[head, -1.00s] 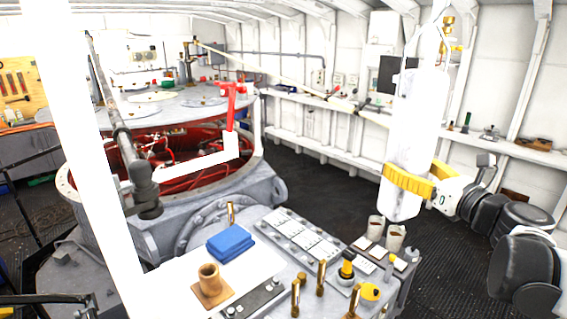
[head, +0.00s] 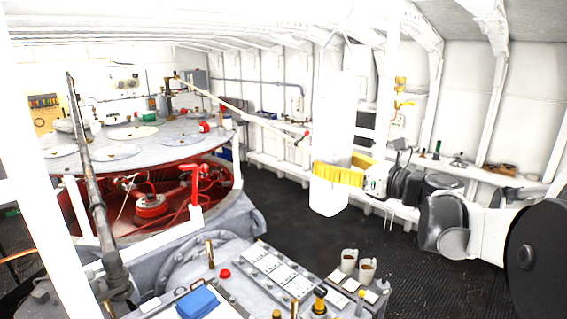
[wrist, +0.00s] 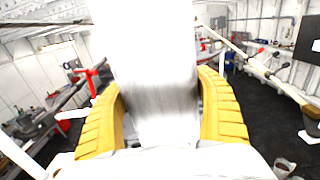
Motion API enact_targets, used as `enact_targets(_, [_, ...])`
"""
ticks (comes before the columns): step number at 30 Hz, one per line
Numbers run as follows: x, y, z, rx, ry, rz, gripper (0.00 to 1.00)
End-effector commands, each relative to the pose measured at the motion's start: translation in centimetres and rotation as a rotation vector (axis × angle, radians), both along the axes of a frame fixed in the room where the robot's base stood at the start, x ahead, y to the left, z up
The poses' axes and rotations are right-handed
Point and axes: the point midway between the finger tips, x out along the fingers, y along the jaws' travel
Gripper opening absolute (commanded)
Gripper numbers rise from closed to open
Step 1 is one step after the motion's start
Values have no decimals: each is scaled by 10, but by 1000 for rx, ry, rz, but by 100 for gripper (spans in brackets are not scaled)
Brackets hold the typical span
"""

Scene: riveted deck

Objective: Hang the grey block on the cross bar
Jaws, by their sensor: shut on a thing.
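The grey block (head: 330,196) looks nearly white in the bright light. It hangs upright on the right of centre in the head view, with a thin wire loop (head: 341,38) above it. My gripper (head: 340,174) has yellow fingers closed around its lower part. In the wrist view the block (wrist: 155,85) fills the middle between the two yellow fingers of my gripper (wrist: 162,112). A white upright post (head: 55,170) stands at the left, apart from the block. I cannot clearly pick out the cross bar against the white surroundings.
A machine housing (head: 215,250) with brass pegs, a blue block (head: 198,303) and two cups (head: 367,269) fills the front. A round grey-topped machine (head: 130,148) with red inside stands at the left. The dark floor (head: 290,210) is clear between it and the wall shelf.

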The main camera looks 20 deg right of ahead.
Motion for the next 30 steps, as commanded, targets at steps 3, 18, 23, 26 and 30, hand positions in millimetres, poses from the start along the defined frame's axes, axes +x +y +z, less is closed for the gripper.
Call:
enact_targets(3, [9, 4, 1, 2, -2, 2, 36])
enact_targets(18, [47, 17, 1, 2, -2, 1, 36])
enact_targets(23, [59, 22, 1, 2, -2, 1, 36])
enact_targets(26, [67, 25, 1, 1, -1, 1, 36])
enact_targets(30, [77, 28, 1, 1, -1, 1, 36])
